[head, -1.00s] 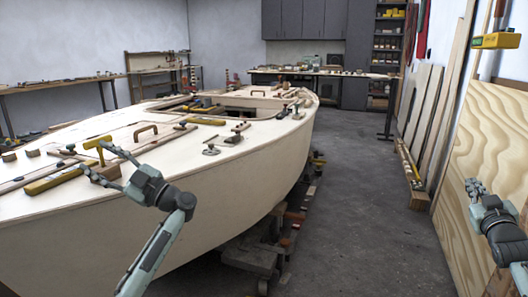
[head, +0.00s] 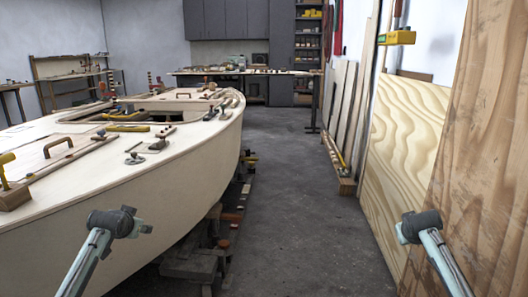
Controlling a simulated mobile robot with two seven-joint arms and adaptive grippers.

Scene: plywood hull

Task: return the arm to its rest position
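My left arm (head: 100,245) comes in from the lower left and bends at a dark joint in front of the boat hull's side. My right arm (head: 440,255) comes in from the lower right and bends at a similar dark joint in front of the plywood sheets. No fingers show on either arm, so neither gripper can be seen. Neither arm visibly holds anything.
The plywood hull (head: 190,185) fills the left, with clamps and tools on its deck, among them a yellow clamp (head: 5,170) at the left edge. Plywood sheets (head: 405,140) lean at the right. The grey floor (head: 295,200) between is clear.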

